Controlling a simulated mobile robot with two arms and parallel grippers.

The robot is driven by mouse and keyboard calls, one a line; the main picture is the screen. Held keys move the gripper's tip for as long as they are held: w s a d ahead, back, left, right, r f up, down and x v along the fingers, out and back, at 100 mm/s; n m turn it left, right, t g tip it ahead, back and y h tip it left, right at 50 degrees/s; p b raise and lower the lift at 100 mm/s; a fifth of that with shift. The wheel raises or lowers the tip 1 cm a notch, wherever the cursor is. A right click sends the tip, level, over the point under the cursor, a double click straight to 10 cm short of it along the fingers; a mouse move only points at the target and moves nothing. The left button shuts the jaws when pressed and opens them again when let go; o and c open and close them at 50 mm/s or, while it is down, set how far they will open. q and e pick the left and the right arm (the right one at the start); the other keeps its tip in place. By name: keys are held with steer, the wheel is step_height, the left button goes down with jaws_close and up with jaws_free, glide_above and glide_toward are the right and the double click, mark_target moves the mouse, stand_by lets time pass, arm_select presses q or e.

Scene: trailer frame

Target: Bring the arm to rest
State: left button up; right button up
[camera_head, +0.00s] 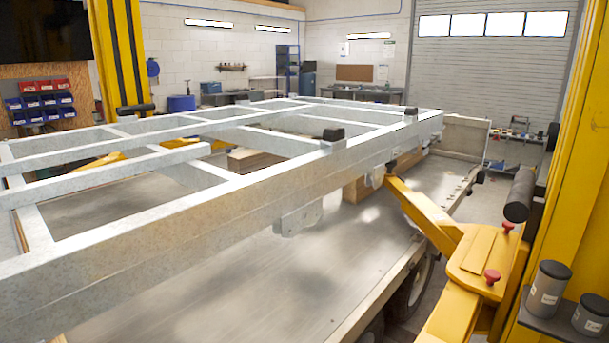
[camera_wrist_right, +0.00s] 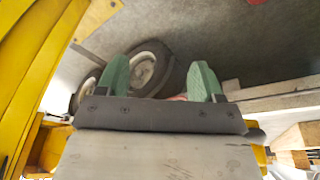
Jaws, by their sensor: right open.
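My right gripper (camera_wrist_right: 163,78) shows in the right wrist view with its two green fingers spread apart. It is open, and I see nothing held between the fingers. Behind the fingers are dark tyres with pale rims, the nearer wheel (camera_wrist_right: 150,70) partly hidden by the left finger. Neither gripper shows in the head view. The galvanised trailer frame (camera_head: 250,190) lies across the head view, above a flat grey trailer bed (camera_head: 190,285).
A yellow lift arm (camera_head: 425,215) reaches from the yellow post (camera_head: 575,180) on the right to beneath the frame. Two dark canisters, one of them here (camera_head: 547,288), stand on a shelf at lower right. Yellow structure (camera_wrist_right: 40,70) fills the wrist view's left side.

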steer(key=s+f+g, duration=0.1)
steer(key=s+f, duration=0.2)
steer(key=f, duration=0.7)
steer(key=s+f, duration=0.3)
steer(key=f, duration=0.8)
steer(key=s+d+f+g, duration=0.1)
steer(key=s+d+f, duration=0.2)
steer(key=s+f, duration=0.6)
steer(key=s, duration=0.4)
steer(key=shift+o, duration=0.3)
steer(key=shift+d, duration=0.1)
